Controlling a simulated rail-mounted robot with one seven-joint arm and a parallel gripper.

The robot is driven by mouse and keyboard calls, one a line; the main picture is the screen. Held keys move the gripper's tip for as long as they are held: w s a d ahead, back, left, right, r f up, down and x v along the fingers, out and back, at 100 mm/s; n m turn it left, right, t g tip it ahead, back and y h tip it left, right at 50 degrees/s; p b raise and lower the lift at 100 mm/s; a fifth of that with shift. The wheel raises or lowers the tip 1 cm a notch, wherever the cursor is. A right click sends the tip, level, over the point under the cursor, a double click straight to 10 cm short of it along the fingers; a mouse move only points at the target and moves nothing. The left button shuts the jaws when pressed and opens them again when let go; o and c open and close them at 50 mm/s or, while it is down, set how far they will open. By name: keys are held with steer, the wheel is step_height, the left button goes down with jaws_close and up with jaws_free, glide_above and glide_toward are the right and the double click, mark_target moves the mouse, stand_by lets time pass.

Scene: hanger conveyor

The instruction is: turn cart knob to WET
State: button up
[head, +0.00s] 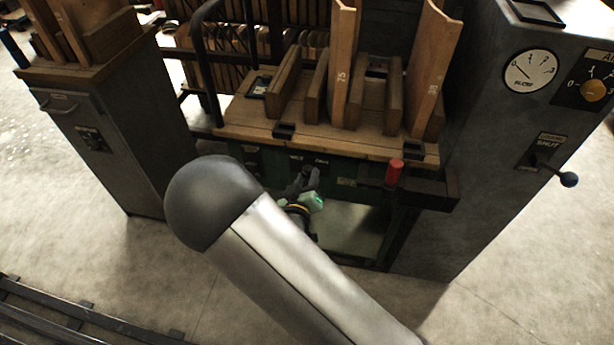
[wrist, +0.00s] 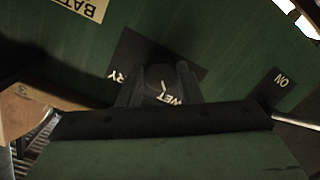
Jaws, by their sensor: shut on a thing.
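The cart (head: 250,160) has a wooden top and a green front panel, which fills the wrist view (wrist: 225,35). The dark round knob (wrist: 160,80) sits on a black plate on that panel. My gripper (head: 303,182) is at the cart's front, with its fingers on either side of the knob in the wrist view (wrist: 160,70), shut on it. The WET label (wrist: 180,97) is just beside the knob at lower right; the partly hidden DRY label is at lower left. A pale pointer mark shows on the knob's lower edge, near WET. Its exact alignment is unclear.
An ON label (wrist: 280,82) is right of the knob. A red cylinder (head: 394,172) stands at the cart's front right. A grey cabinet (head: 480,130) with gauge and lever (head: 568,179) is at right; another cabinet (head: 105,130) is at left. Floor in front is open.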

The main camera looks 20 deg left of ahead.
stand_by(0.4)
steer(key=o, duration=1)
steer(key=s, duration=0.5)
steer(key=s+r+p, duration=0.1)
steer(key=s, duration=0.5)
steer(key=s+p, duration=0.1)
steer(key=s, duration=0.5)
steer(key=shift+s+d+r, duration=0.2)
steer(key=shift+d+r, duration=0.1)
steer(key=shift+d, duration=0.05)
